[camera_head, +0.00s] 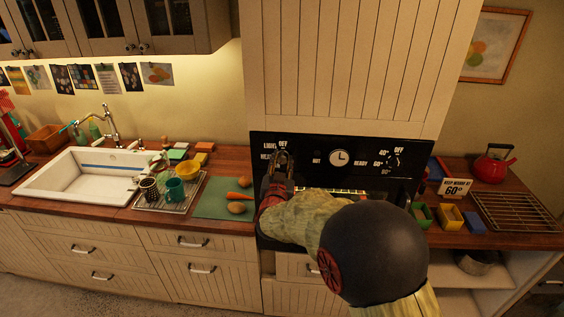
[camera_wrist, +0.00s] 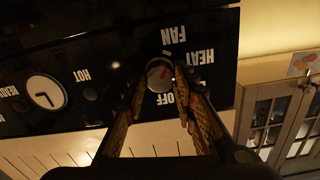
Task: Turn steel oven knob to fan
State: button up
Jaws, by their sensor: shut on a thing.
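The steel oven knob (camera_wrist: 156,74) is round with a small red mark on its face, on the black oven panel (camera_wrist: 100,60). In the wrist view, which shows the panel upside down, FAN is printed above the knob, HEAT to its right and OFF below. I cannot tell exactly which label the red mark points at. My gripper (camera_wrist: 160,82) has its two fingers on either side of the knob, shut on it. In the head view my gripper (camera_head: 280,165) is at the panel's left part and hides the knob and some labels.
A clock (camera_head: 340,158) and a second dial (camera_head: 393,161) with temperature marks are to the right on the panel. A "keep warm at 60°" sign (camera_head: 455,187), red kettle (camera_head: 493,163) and small coloured boxes stand farther right. A green board (camera_head: 212,200) with food lies left of the oven.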

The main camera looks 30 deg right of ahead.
jog(key=c, duration=0.4)
jog(key=shift+f+n+b, duration=0.1)
jog(key=shift+n+b, duration=0.25)
jog(key=shift+n, duration=0.05)
jog(key=o, duration=1.1)
jog(key=v, duration=1.2)
